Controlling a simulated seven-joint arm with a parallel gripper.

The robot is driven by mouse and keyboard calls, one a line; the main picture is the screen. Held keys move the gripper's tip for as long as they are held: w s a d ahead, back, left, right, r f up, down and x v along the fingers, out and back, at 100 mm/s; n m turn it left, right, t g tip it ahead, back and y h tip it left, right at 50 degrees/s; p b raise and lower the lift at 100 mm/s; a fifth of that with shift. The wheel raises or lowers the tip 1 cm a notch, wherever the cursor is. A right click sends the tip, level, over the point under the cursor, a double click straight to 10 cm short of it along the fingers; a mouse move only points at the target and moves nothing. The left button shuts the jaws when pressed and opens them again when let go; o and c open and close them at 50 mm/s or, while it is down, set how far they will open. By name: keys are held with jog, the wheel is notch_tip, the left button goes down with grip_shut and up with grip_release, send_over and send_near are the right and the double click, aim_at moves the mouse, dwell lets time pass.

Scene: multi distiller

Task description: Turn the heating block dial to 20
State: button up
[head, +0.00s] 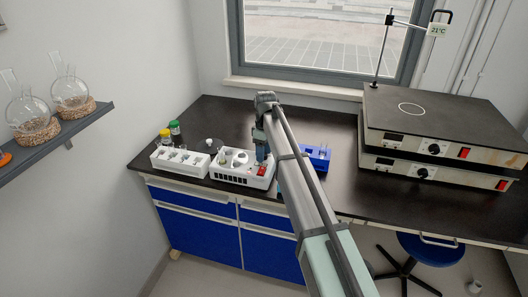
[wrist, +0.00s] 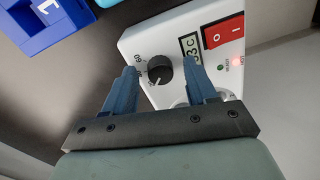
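The heating block is a white box on the dark bench in the head view (head: 228,179); its front panel also shows in the wrist view (wrist: 140,42). Its round black dial (wrist: 160,68) has a white mark towards the lower side, and a "60" is printed beside it. A small display (wrist: 190,44) shows characters ending in "C", partly covered by a finger. My gripper (wrist: 160,68) is open, its blue fingers on either side of the dial with visible gaps. I cannot tell whether the fingertips reach the knob's depth. My arm hides the dial in the head view.
A red switch (wrist: 223,31) and a lit red lamp (wrist: 237,61) sit beside the display. A blue rack (head: 317,157) stands right of the block, a white rack (head: 180,160) left. Black-topped devices (head: 435,115) stand at the right. Bare bench lies between.

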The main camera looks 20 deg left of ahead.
jog(key=shift+r, duration=0.1)
notch_tip(320, 180, up, 14)
jog(key=shift+w+f, duration=0.2)
jog(key=shift+w, duration=0.15)
dwell(0.4)
jog(key=shift+d, duration=0.1)
